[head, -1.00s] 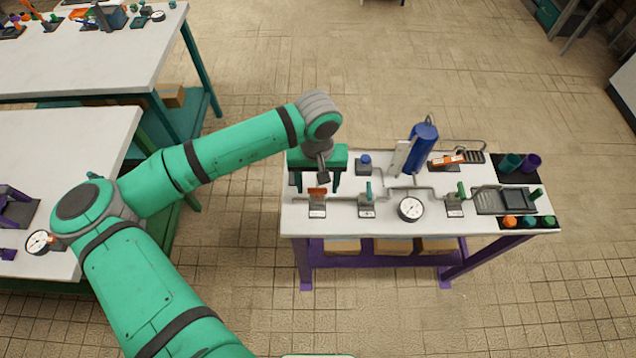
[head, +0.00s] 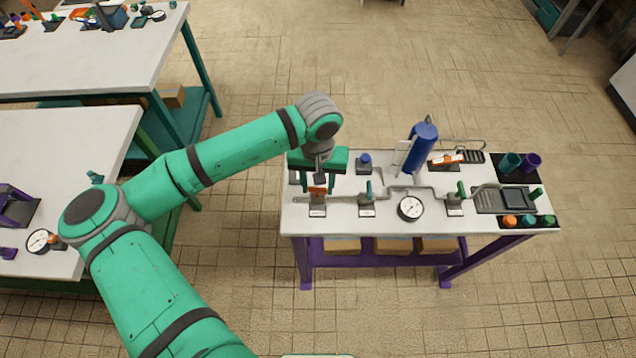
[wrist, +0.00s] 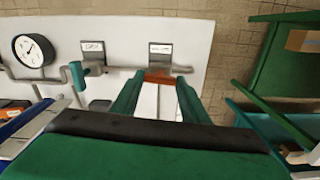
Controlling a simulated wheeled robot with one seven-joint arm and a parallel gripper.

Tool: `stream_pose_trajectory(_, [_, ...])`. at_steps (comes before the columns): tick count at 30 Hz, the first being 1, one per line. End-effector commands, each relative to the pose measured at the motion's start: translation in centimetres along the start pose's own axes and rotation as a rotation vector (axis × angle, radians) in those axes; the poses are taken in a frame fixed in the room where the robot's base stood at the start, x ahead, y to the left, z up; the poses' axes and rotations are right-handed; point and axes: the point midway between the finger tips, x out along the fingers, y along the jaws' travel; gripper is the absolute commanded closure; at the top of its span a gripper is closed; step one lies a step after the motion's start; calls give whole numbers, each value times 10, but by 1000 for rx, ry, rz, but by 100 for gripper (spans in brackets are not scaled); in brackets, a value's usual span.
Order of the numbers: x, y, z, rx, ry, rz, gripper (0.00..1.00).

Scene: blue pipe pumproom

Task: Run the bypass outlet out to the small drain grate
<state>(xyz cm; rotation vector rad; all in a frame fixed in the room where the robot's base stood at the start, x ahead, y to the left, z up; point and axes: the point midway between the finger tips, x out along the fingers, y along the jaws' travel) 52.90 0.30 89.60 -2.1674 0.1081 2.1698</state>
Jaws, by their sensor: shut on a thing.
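My gripper (head: 318,187) points down at the left end of the white bench, its green fingers closed on an orange valve handle (wrist: 158,76). The handle sits on the pipe (head: 340,199) above a labelled plate; its label is too blurred to read. A teal-handled valve (head: 368,190) and a green-handled valve (head: 460,190) stand farther right on the same line. Another orange handle (head: 447,160) lies sideways near the back. A small dark grate (head: 472,157) is at the back right, beside a bent grey pipe (head: 463,143). A larger grated tray (head: 487,200) is at the front right.
A round gauge (head: 410,208) stands at the front middle. A tall blue cylinder (head: 421,148) rises behind it, and a blue-topped fitting (head: 365,162) is near my gripper. Other white benches (head: 60,150) are at left.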

Motion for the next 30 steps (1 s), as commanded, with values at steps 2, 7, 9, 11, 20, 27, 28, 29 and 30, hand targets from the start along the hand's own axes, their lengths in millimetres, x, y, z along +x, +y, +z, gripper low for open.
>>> stream_pose_trajectory(2, [0,2,0,51,3,6,82])
stream_pose_trajectory(7, [0,1,0,194,3,7,82])
stream_pose_trajectory(9, [0,1,0,261,3,7,82])
stream_pose_trajectory(11, [0,1,0,318,4,6,82])
stream_pose_trajectory(20, [0,2,0,605,4,4,82])
stream_pose_trajectory(27, [-1,2,-1,832,6,3,82])
stream_pose_trajectory(28, [0,2,-1,861,6,3,82])
stream_pose_trajectory(29, [-1,2,-1,889,6,3,82])
stream_pose_trajectory(30, [-1,2,-1,928,6,3,82])
